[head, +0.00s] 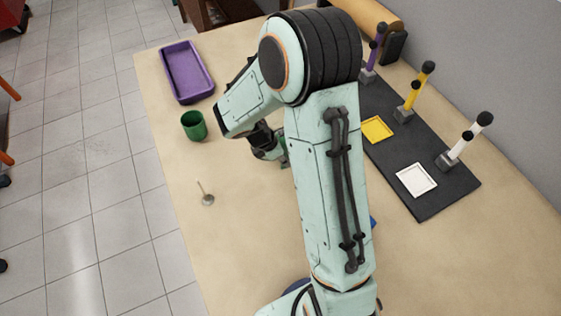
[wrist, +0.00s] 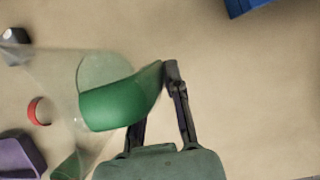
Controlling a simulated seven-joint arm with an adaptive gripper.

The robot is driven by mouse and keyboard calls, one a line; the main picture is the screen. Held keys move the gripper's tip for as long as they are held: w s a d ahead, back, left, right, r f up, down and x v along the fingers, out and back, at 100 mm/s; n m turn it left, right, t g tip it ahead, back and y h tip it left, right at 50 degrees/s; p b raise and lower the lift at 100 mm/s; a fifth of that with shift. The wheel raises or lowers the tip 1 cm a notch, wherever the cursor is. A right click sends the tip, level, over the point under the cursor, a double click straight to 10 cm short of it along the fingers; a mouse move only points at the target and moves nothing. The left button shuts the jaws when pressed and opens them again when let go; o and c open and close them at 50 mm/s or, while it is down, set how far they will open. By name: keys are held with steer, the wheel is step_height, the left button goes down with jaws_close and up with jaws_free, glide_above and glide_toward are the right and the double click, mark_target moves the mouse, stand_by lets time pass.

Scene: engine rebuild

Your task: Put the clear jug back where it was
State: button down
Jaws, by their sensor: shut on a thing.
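The clear jug (wrist: 57,75) fills the left of the wrist view as a see-through body with a green part (wrist: 118,103). My gripper (wrist: 160,100) is shut on this green part, which looks like its handle; the exact contact is partly hidden. In the head view my gripper (head: 265,142) is over the table beside the arm, with a bit of green next to it. The rest of the jug is hidden or too faint to see there. I cannot tell whether the jug touches the table.
A green cup (head: 194,126) and a purple tray (head: 187,72) stand at the left. A small metal valve (head: 206,197) lies nearer. A black mat (head: 443,202) with yellow and white square trays and levers is at right. The table (head: 240,215) between is clear.

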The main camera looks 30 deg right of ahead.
mark_target(284, 167)
steer(key=shift+f, duration=2.1)
steer(key=c, duration=1.2)
jaws_free()
steer(key=v, duration=1.3)
steer(key=s+a+r+m+y, duration=0.1)
steer(key=s+r+m, duration=0.1)
steer(key=s+m, duration=0.3)
steer(key=s+a+r+m+y, duration=0.2)
steer(key=s+m, duration=0.3)
steer(key=s, duration=0.2)
steer(key=s+a+r+m+y, duration=0.2)
steer(key=s+r+m, duration=0.1)
steer(key=s+m, duration=0.3)
steer(key=shift+s+a+g, duration=0.25)
steer(key=shift+s+g, duration=0.05)
steer(key=shift+s, duration=0.35)
